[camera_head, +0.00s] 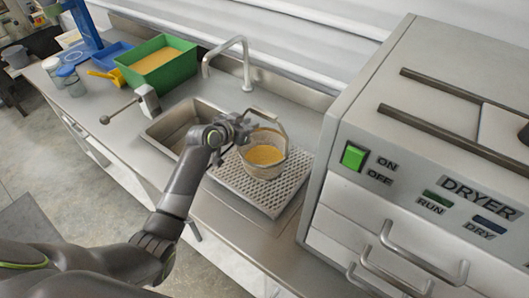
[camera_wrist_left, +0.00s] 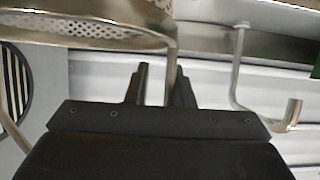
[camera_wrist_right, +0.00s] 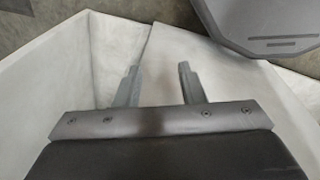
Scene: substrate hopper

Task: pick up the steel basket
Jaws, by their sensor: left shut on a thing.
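The steel basket (camera_head: 264,166) is a round mesh basket with a raised hoop handle and yellow-orange grains (camera_head: 264,155) inside. In the head view it is over the perforated drain plate (camera_head: 262,188); I cannot tell whether it touches the plate. My left gripper (camera_head: 243,124) is at the left side of the handle. In the left wrist view the fingers (camera_wrist_left: 162,88) are shut on a thin metal bar of the handle, and the basket's perforated rim (camera_wrist_left: 85,35) shows at upper left. My right gripper (camera_wrist_right: 158,85) is open and empty in the right wrist view, over a pale surface.
The sink (camera_head: 172,128) and its faucet (camera_head: 229,62) are left of and behind the basket. The dryer (camera_head: 345,190) stands close on the right. A green bin (camera_head: 178,72) of grains, a blue tray (camera_head: 108,57), a yellow scoop (camera_head: 108,76) and jars (camera_head: 71,80) are at far left.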

